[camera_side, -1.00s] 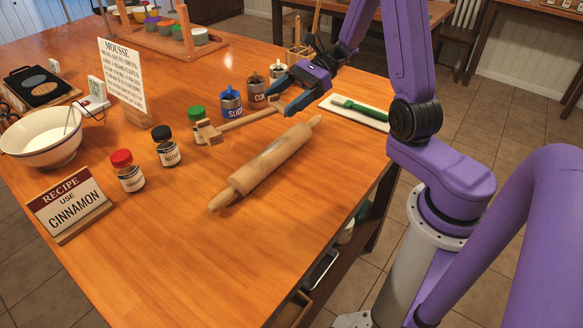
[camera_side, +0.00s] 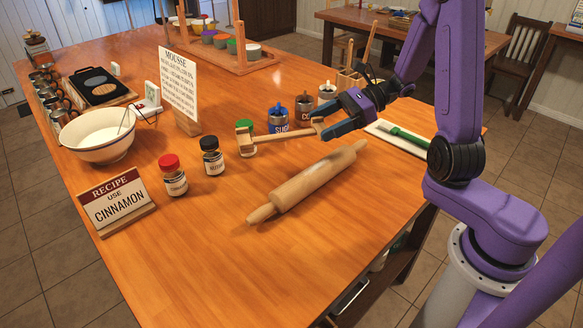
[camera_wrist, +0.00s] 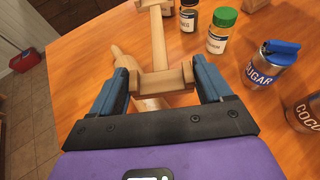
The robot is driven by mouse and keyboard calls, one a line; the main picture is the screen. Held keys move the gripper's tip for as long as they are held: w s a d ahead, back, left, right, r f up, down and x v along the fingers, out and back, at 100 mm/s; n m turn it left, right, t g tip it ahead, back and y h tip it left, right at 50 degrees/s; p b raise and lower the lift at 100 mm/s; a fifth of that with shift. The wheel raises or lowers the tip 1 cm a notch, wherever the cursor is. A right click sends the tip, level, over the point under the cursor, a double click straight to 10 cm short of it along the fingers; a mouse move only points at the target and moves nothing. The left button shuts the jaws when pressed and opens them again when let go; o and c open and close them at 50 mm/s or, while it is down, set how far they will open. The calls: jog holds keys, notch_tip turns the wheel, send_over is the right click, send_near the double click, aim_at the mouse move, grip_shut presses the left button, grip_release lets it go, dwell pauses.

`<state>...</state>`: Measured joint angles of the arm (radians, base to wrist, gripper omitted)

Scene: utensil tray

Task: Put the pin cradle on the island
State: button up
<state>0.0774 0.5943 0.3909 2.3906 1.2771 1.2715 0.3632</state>
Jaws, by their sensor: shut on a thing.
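The pin cradle (camera_side: 280,136) is a pale wooden bar with a notched block at each end. My gripper (camera_side: 336,130) is shut on its near end block, as the wrist view shows, where the pin cradle (camera_wrist: 165,80) sits between the two blue fingers (camera_wrist: 165,87). The cradle is held roughly level, seemingly above the table, with its far end in front of the green-capped jar. The island (camera_side: 200,270) is the orange wooden top below it. The rolling pin (camera_side: 310,180) lies on the island in front of the cradle; in the wrist view the cradle partly hides it.
Black-capped (camera_side: 212,157) and red-capped (camera_side: 173,175) jars stand left of the cradle. The sugar (camera_side: 278,118) and cocoa (camera_side: 305,110) canisters stand behind it. A recipe sign (camera_side: 115,202) and white bowl (camera_side: 97,135) are farther left. The island's front area is clear.

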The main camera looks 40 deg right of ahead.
jog(key=shift+s+d+r+n+g+y, duration=0.15)
jog(key=shift+d+n+g+y, duration=0.15)
jog(key=shift+n+g, duration=0.25)
jog(key=shift+s+d+n+g+y, duration=0.1)
jog(key=shift+d+n+g+y, duration=0.1)
jog(key=shift+d+n+g, duration=0.3)
jog(key=shift+s+d+r+n+g+y, duration=0.1)
jog(key=shift+s+d+n+g, duration=0.25)
jog(key=shift+s+n+g, duration=0.3)
jog(key=shift+s+d+f+n+g+y, duration=0.1)
jog(key=shift+s+d+n+g, duration=0.35)
jog(key=shift+g, duration=0.4)
jog(key=shift+s+d+r+n+g+y, duration=0.1)
jog(key=shift+s+d+n+g, duration=0.15)
jog(key=shift+s+n+g, duration=0.35)
jog(key=shift+w, duration=0.15)
jog(key=shift+w, duration=0.1)
send_over(308, 147)
jog(key=s, duration=0.1)
notch_tip(308, 147, down, 9)
jog(key=shift+s+a+r, duration=0.1)
jog(key=shift+r, duration=0.05)
jog(key=f, duration=0.1)
jog(key=w+f, duration=0.1)
jog(key=f, duration=0.1)
jog(key=shift+f, duration=0.5)
